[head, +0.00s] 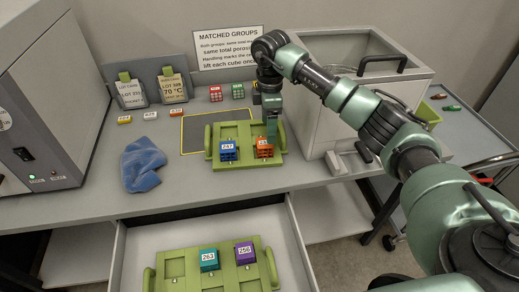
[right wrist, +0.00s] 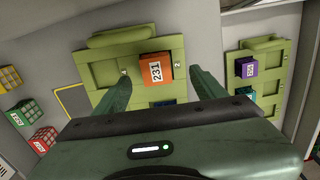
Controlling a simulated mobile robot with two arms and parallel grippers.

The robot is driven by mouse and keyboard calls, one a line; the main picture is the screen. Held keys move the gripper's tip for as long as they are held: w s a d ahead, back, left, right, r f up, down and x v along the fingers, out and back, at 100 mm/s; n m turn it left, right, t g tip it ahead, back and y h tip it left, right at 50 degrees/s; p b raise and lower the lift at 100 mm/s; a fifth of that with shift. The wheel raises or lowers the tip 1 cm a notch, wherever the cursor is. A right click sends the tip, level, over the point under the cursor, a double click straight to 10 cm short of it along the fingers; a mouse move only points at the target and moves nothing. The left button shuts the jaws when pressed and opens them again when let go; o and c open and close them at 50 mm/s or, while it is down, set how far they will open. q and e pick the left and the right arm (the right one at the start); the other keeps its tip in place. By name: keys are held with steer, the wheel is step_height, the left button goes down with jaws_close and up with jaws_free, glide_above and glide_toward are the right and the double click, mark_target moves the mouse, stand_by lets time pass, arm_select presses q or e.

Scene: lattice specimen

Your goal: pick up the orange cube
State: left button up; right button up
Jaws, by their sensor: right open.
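The orange cube (head: 264,149), with a white number label, sits at the right of the green tray (head: 226,162) on the bench. My right gripper (head: 272,128) reaches down from above, just behind the orange cube in the head view. In the right wrist view my right gripper (right wrist: 163,88) has its fingers spread and empty. The orange cube (right wrist: 156,70) shows beyond the fingertips, between them in the picture, with its label reading 231. I see no contact. My left gripper is out of view.
A blue cube (head: 228,150) shares the tray. The open drawer (head: 130,250) below holds another green tray with teal (head: 209,259) and purple (head: 245,253) cubes. A blue cloth (head: 142,165) lies left. A grey open-topped bin (head: 318,115) stands close right of my gripper.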

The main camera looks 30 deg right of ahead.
mark_target(266, 144)
steer(key=shift+w+f, duration=0.3)
steer(key=shift+f, duration=0.2)
steer(key=shift+w+a+f, duration=0.1)
steer(key=shift+w+f, duration=0.05)
steer(key=shift+f, duration=0.15)
step_height(266, 144, down, 2)
steer(key=shift+f+p, duration=0.15)
steer(key=shift+p, duration=0.45)
step_height(266, 144, down, 4)
steer(key=shift+r+p, duration=0.1)
steer(key=shift+p, duration=0.55)
steer(key=shift+f, duration=0.45)
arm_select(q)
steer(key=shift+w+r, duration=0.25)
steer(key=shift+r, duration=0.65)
arm_select(e)
steer(key=shift+c, duration=0.3)
steer(key=c, duration=1.4)
steer(key=shift+r, duration=0.1)
